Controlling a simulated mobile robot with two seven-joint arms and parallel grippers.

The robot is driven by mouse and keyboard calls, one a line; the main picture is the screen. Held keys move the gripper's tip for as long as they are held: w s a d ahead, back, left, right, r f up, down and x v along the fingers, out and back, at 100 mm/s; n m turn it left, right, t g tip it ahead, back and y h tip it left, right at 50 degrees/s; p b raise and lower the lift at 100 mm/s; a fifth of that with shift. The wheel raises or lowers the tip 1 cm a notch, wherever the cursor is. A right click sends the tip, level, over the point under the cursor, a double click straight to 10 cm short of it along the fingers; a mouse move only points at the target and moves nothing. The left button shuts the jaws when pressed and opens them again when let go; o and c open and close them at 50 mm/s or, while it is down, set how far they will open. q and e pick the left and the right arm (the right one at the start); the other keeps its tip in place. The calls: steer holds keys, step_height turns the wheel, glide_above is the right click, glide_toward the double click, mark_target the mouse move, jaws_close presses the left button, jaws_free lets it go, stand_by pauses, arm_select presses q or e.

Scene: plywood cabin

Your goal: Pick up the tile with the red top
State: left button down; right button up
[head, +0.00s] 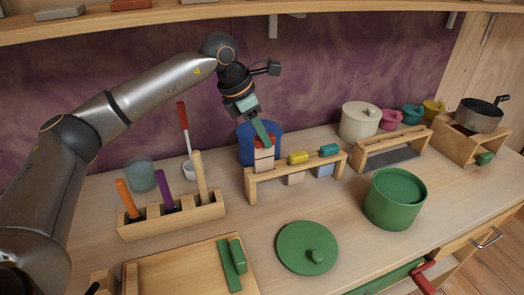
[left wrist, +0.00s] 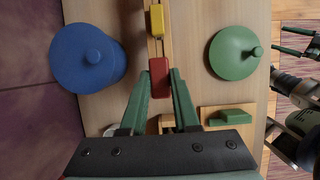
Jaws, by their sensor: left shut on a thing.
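The tile with the red top (head: 263,143) is at the left end of a low wooden rack (head: 300,170), above light wooden pieces, in front of the blue pot (head: 246,150). My left gripper (head: 264,134) reaches down from above and its green fingers are shut on this tile. In the left wrist view the red top (left wrist: 159,71) lies between the fingertips (left wrist: 160,76). I cannot tell whether the tile is clear of what is under it. My right gripper (left wrist: 289,40) shows at the right edge of the left wrist view, its green fingers apart and empty.
A holder (head: 172,222) with upright handles stands left. A green pot (head: 395,200) and green lid (head: 307,248) stand in front on the right.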

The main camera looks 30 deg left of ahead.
arm_select(q)
step_height(320, 180, up, 4)
steer(key=shift+r, duration=0.1)
steer(key=s+d+b, duration=0.3)
steer(key=s+d, duration=0.9)
steer(key=d, duration=0.1)
steer(key=shift+d, duration=0.25)
arm_select(e)
steer(key=shift+w+a+f, duration=0.55)
steer(key=shift+a+f, duration=0.2)
steer(key=shift+a, duration=0.05)
arm_select(q)
steer(key=shift+r, duration=0.1)
arm_select(e)
steer(key=shift+s+d, duration=0.1)
steer(key=shift+d, duration=0.05)
